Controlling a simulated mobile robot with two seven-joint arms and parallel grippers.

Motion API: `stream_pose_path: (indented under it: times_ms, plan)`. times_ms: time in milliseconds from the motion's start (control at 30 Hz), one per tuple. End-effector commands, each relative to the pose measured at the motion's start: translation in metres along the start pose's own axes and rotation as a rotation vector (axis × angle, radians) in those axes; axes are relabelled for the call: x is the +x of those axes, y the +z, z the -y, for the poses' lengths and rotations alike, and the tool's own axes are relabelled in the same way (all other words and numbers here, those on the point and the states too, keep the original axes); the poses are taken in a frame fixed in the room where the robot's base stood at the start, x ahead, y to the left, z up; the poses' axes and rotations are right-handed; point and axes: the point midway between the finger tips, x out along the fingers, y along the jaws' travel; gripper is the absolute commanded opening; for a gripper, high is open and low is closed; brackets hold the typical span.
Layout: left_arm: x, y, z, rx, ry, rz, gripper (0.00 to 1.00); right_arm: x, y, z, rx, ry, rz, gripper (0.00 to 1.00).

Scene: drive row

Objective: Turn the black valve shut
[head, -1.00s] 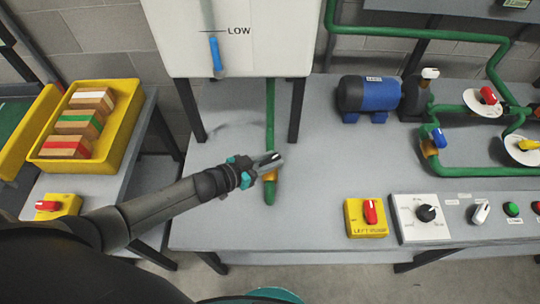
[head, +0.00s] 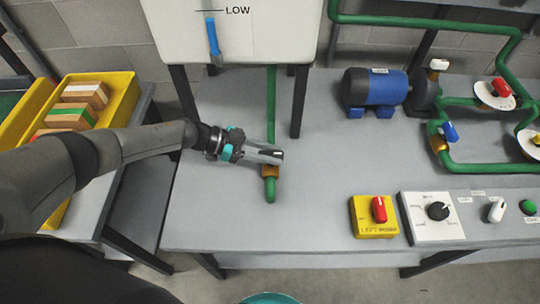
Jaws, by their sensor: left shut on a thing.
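The black valve (head: 271,169) sits low on the green pipe (head: 271,105) under the white tank. Its brass-coloured body shows just below my left gripper's fingers. My left gripper (head: 270,156) reaches in from the left and is shut on the valve's dark handle. The fingers cover most of the handle, so its exact angle is hard to tell. My right gripper is not in view.
The white tank (head: 170,35) stands on dark legs around the pipe. A blue motor (head: 375,88), a yellow switch box (head: 374,229) and a white dial panel (head: 420,228) are to the right. A yellow bin (head: 123,93) of blocks stands left.

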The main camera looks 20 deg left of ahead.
Motion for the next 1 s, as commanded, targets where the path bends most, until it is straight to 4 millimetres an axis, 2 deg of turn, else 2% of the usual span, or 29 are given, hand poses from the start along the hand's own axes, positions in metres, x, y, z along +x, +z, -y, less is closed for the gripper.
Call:
stream_pose_path:
  times_ms: [500,533,767,1000]
  plan:
    - [0.0022,-0.0023,-0.0004,0.011,0.019,-0.005,0.00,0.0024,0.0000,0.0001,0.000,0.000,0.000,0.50]
    - [0.0023,-0.0024,-0.0004,0.011,0.019,-0.005,0.35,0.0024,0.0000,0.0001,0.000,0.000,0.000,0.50]
    - [0.0016,-0.0015,-0.0004,0.009,0.018,-0.003,0.61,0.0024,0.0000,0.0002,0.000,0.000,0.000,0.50]
    - [0.0009,-0.0007,-0.0003,0.008,0.017,-0.002,0.62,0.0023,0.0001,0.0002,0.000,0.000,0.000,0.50]
